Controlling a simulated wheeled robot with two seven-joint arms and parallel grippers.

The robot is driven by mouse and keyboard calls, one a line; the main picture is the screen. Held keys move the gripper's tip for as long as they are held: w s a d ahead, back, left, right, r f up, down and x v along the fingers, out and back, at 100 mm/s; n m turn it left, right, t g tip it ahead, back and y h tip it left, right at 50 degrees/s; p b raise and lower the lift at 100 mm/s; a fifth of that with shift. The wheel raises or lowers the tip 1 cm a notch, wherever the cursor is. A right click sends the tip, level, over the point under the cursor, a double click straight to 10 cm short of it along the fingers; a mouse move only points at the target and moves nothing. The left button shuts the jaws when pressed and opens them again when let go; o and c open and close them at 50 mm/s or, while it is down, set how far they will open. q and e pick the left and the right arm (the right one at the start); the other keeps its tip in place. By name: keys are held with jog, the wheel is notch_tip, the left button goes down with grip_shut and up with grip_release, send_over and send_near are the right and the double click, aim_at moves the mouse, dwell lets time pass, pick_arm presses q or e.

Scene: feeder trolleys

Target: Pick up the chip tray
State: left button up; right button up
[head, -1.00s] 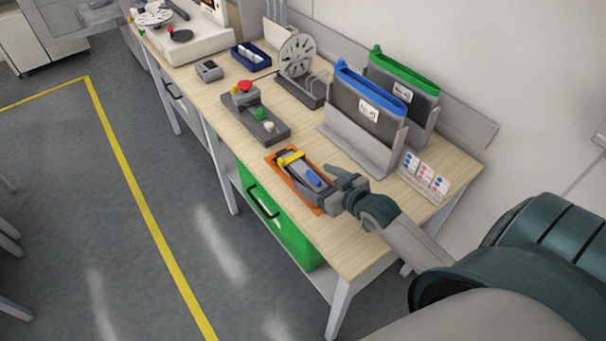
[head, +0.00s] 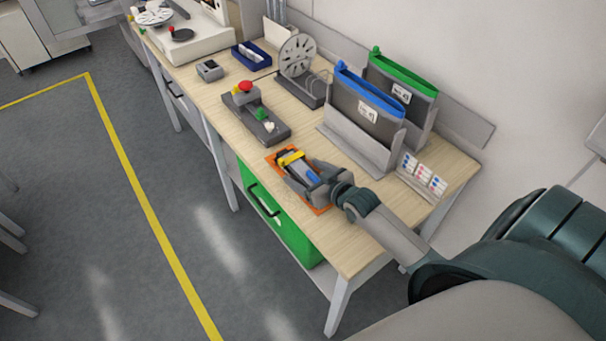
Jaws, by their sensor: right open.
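A narrow grey piece with a yellow crossbar (head: 291,158) and a blue part lies on an orange mat (head: 321,210) near the table's front edge; whether it is the chip tray, I cannot tell. My right gripper (head: 303,176) is open, low over this piece, with a finger along each side. It hides the rear of the piece, and I cannot tell whether the fingers touch it. A small dark blue tray (head: 239,58) with white items stands farther back. My left gripper is not in view.
A grey box with a red button (head: 246,87) stands left of the mat. Behind are a reel on a stand (head: 298,55), blue-topped (head: 370,85) and green-topped (head: 405,68) holders, and a card rack (head: 425,175). A green bin (head: 285,225) is below the table.

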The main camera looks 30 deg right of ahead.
jog(key=c, duration=1.3)
jog(key=shift+o, duration=0.2)
jog(key=shift+r, duration=0.15)
jog(key=shift+r+b, duration=0.8)
jog(key=shift+r, duration=1.1)
jog(key=s+d+r+b, duration=0.3)
jog(key=s+d+r, duration=0.4)
jog(key=d, duration=0.1)
jog(key=shift+s+d, duration=0.35)
jog(key=shift+s, duration=0.05)
jog(key=shift+b, duration=0.3)
